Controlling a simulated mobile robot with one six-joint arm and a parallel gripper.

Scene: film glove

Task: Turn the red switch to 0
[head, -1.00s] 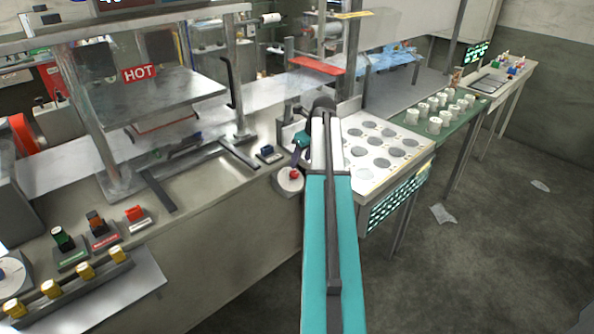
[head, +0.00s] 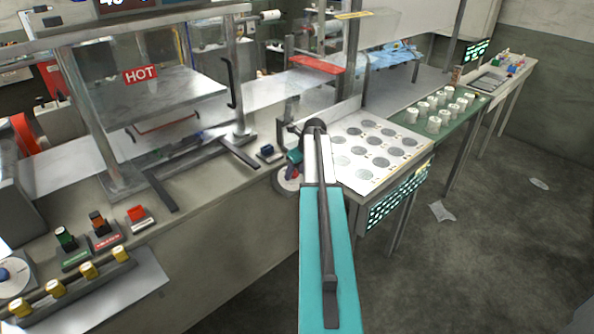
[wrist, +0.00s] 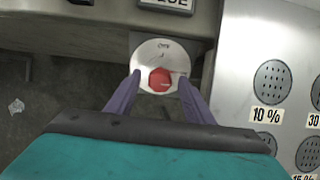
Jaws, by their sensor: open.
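A red knob (wrist: 160,80) sits in the middle of a round white dial plate (wrist: 152,50) in the wrist view. The dark mark on the plate is too small to read surely. My gripper (wrist: 160,84) is open, with one purple finger on each side of the knob. I cannot tell whether the fingers touch it. In the head view my gripper (head: 291,172) is at the dial plate (head: 283,185) on the counter's front edge and hides most of the knob.
A white panel with grey discs (head: 372,150) stands close to the right of the dial. A small blue switch (head: 267,151) is behind it. Green, orange and red switches (head: 137,213) and yellow knobs (head: 88,270) are at the left. Open floor (head: 450,260) lies at right.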

